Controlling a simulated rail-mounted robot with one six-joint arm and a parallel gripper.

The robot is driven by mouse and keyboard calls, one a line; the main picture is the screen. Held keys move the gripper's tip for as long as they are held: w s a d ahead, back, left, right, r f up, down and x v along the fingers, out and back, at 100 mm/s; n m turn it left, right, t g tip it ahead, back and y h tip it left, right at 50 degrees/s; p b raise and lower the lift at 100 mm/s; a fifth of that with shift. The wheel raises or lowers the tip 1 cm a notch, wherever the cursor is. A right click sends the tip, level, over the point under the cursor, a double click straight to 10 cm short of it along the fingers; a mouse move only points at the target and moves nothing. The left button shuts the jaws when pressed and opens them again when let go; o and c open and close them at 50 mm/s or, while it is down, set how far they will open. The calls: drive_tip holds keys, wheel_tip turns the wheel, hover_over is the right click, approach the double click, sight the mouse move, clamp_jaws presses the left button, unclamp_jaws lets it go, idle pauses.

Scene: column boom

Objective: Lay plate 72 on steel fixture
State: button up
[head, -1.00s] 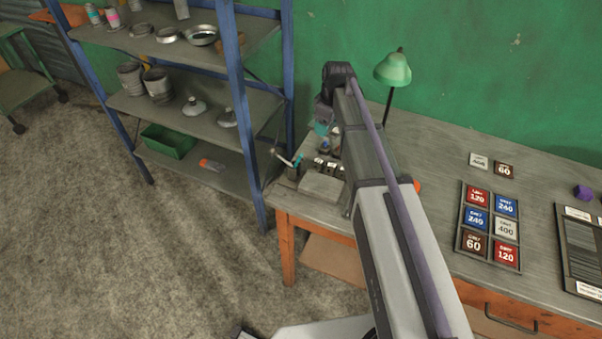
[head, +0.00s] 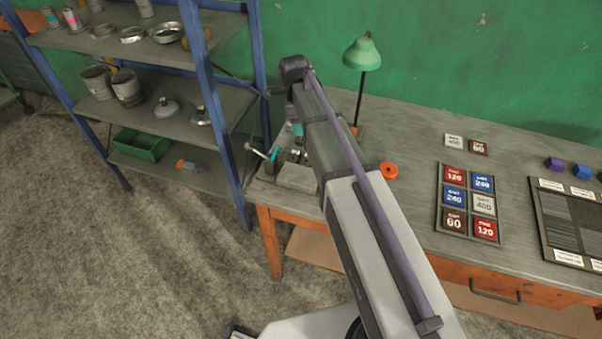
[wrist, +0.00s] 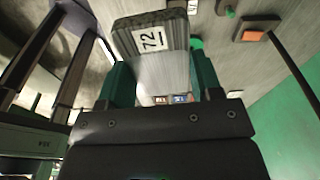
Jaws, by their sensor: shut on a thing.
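Plate 72 (wrist: 150,38) shows in the wrist view as a dark-edged piece with a white label reading 72. It sits between the green fingertips of my gripper (wrist: 162,62), which is shut on it. A pale grey block (head: 287,186), perhaps part of the steel fixture, lies at the bench's left end beside a lever with a teal grip (head: 272,154). My arm covers part of this area, so I cannot tell the plate's height above it.
A green lamp (head: 362,54) stands behind my arm. An orange round thing (head: 388,172) lies right of it. A tray of grit tiles (head: 467,203) and a dark board (head: 570,225) lie further right. A blue-posted shelf (head: 197,90) stands left of the bench.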

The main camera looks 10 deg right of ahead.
sight(303, 169)
drive_tip(key=shift+m, duration=0.6)
wheel_tip(303, 169, down, 18)
drive_tip(key=b, duration=1.8)
drive_tip(key=shift+f, duration=0.25)
drive_tip(key=shift+s+r, duration=0.1)
drive_tip(key=shift+r, duration=0.15)
drive_tip(key=shift+f, duration=0.2)
drive_tip(key=o, duration=1.4)
drive_tip(key=shift+c, duration=0.2)
